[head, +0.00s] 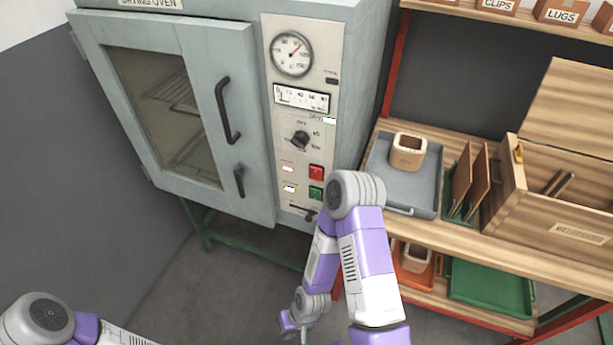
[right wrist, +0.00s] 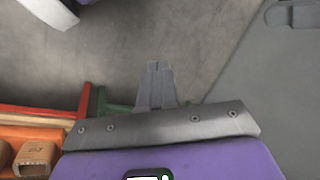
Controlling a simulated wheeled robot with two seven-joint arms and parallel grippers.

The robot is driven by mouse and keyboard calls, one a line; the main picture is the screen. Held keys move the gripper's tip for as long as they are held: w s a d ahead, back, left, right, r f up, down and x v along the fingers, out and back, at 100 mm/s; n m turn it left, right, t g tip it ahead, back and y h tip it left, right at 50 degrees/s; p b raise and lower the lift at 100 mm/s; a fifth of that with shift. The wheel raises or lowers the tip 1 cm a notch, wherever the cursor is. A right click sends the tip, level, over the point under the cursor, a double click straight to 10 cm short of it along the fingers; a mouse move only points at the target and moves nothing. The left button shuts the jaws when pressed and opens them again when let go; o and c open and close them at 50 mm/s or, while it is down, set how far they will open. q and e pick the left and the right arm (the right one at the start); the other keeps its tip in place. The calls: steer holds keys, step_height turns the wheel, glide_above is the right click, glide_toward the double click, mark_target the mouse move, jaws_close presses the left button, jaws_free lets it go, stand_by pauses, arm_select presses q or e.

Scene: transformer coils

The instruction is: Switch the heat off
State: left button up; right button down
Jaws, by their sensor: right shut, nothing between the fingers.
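The grey drying oven (head: 170,110) stands at the left with its glazed door shut. Its control panel (head: 270,60) carries a round gauge (head: 291,53), a strip meter (head: 302,98), a black rotary knob (head: 300,138), a red button (head: 316,172) and a green button (head: 316,193). A small dark lever (head: 308,213) sits at the panel's bottom, close to my right arm. My right gripper hangs low in front of the oven, small in the head view. In the right wrist view its fingers (right wrist: 160,70) are together and empty, over floor. Only part of my left arm shows, bottom left.
A wooden bench (head: 470,235) at the right holds a grey tray (head: 376,165) with a wooden block-like coil (head: 407,152), and an open wooden chest (head: 560,205). A green tray (head: 490,288) is on the lower shelf. The floor (head: 235,285) before the oven is clear.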

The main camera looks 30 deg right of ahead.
mark_target(317, 172)
steer(key=s+r+n+g+h+p, duration=0.35)
steer(key=s+n+g, duration=0.35)
steer(key=n, duration=0.4)
steer(key=w+d+r+n+t+h+p, duration=0.2)
steer(key=d+r+n+h, duration=0.55)
steer(key=d+h, duration=0.35)
steer(key=w+d+r+n+t+h+p, duration=0.3)
steer(key=w+d+r+n+t+h, duration=0.15)
steer(key=w+r+t, duration=0.35)
steer(key=w+a+r+n+t+p, duration=0.1)
steer(key=w+a+r+n+t, duration=0.4)
steer(key=w+r+t, duration=0.4)
step_height(317, 172, up, 2)
steer(key=shift+w+a+r+n, duration=0.2)
steer(key=shift+w+a+n, duration=0.25)
steer(key=shift+w, duration=0.3)
steer(key=x, duration=1.4)
